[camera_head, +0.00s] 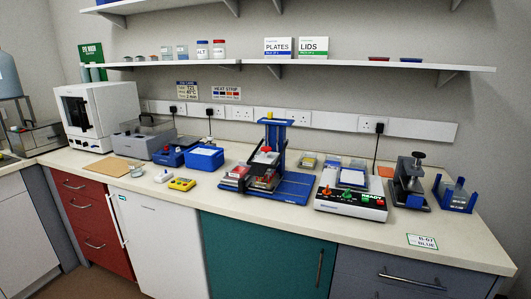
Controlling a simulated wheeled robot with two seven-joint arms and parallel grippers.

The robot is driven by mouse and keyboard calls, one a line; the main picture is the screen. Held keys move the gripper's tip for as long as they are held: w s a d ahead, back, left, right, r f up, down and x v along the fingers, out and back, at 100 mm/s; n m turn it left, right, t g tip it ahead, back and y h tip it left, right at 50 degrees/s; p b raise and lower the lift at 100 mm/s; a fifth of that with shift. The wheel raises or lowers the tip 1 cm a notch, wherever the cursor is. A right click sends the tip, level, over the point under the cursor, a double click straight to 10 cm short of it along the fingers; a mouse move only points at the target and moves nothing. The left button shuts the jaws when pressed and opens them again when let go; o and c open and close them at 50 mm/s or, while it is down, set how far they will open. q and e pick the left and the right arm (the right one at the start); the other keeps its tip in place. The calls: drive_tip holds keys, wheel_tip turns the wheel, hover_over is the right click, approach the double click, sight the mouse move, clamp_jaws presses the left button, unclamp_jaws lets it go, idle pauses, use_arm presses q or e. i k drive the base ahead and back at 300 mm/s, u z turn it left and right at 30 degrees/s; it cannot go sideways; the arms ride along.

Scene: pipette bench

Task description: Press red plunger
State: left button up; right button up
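No gripper of mine is in the camera_head view. A blue upright stand (278,136) rises from a blue base plate (295,190) near the middle of the bench. A small red part (266,149) sits on top of a dark and white piece within the stand, and a yellow piece shows higher up near its top. Which part is the red plunger is too small to tell. Red-sided trays (238,172) lie at the foot of the stand.
A white device (350,205) with green, orange and red knobs stands right of the stand. A black press (409,180) and a blue holder (456,194) are farther right. Blue boxes (206,157) and a yellow block (182,184) lie left. The bench front is mostly clear.

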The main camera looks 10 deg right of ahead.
sight(267, 149)
drive_tip(key=u, duration=0.55)
drive_tip(key=k, duration=1.35)
drive_tip(key=u, duration=0.05)
drive_tip(key=i, duration=0.4)
drive_tip(key=z, duration=0.8)
drive_tip(key=i, duration=0.7)
drive_tip(key=u, duration=0.5)
drive_tip(key=i, duration=0.7)
drive_tip(key=u, duration=0.65)
